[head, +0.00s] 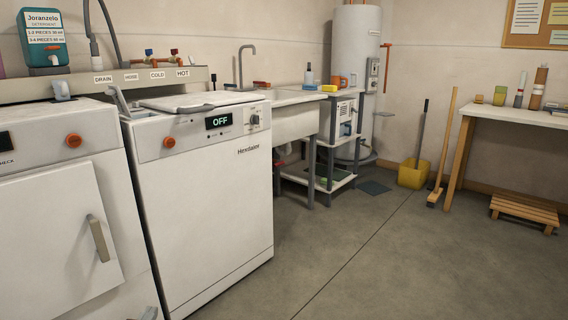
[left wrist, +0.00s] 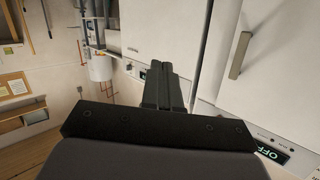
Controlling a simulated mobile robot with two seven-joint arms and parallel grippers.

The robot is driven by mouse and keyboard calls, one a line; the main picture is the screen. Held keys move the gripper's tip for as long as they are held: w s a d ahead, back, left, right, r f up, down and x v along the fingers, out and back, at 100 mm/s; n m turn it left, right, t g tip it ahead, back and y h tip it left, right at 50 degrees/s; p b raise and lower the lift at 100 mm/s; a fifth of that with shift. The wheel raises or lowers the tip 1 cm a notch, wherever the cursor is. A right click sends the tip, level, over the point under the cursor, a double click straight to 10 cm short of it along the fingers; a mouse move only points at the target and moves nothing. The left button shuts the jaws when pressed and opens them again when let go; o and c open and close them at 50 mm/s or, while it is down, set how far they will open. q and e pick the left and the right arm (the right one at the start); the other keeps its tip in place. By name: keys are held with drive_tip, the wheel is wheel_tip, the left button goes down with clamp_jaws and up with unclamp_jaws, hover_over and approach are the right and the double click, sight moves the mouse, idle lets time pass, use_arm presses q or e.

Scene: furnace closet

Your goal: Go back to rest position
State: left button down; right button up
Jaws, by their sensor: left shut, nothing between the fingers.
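My left gripper (left wrist: 163,72) shows in the left wrist view with its two dark fingers together and nothing between them. In the head view only a small grey part of it (head: 148,313) shows at the bottom edge, low in front of the white machines. It looks apart from them. My right gripper is in neither view.
A white machine (head: 205,220) with an OFF display stands ahead. Left of it is a white machine (head: 50,230) with a closed door and a beige handle (head: 98,238). A sink (head: 290,115) and water heater (head: 355,60) stand behind. The floor (head: 390,260) at right is clear.

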use_arm(q)
drive_tip(key=s+d+f+m+g+h, duration=0.1)
drive_tip(key=s+d+g+h, duration=0.15)
drive_tip(key=s+d, duration=0.65)
drive_tip(key=s+d+f+m+g+h, duration=0.15)
drive_tip(key=s+d+h, duration=0.25)
drive_tip(key=s+d, duration=0.55)
drive_tip(key=s+a+r+y+p, duration=0.1)
drive_tip(key=s+a+r+p, duration=0.1)
drive_tip(key=r+p, duration=0.3)
drive_tip(key=s+a+r+y+p, duration=0.1)
drive_tip(key=a+r+p, duration=0.4)
drive_tip(key=p, duration=0.8)
drive_tip(key=s+a+r+g+y+p, duration=0.1)
drive_tip(key=s+a+r+p, duration=0.2)
drive_tip(key=p, duration=0.7)
wheel_tip(320, 180, up, 2)
drive_tip(key=shift+a+r+n, duration=0.2)
drive_tip(key=shift+r+n, duration=0.05)
drive_tip(key=shift+n, duration=0.2)
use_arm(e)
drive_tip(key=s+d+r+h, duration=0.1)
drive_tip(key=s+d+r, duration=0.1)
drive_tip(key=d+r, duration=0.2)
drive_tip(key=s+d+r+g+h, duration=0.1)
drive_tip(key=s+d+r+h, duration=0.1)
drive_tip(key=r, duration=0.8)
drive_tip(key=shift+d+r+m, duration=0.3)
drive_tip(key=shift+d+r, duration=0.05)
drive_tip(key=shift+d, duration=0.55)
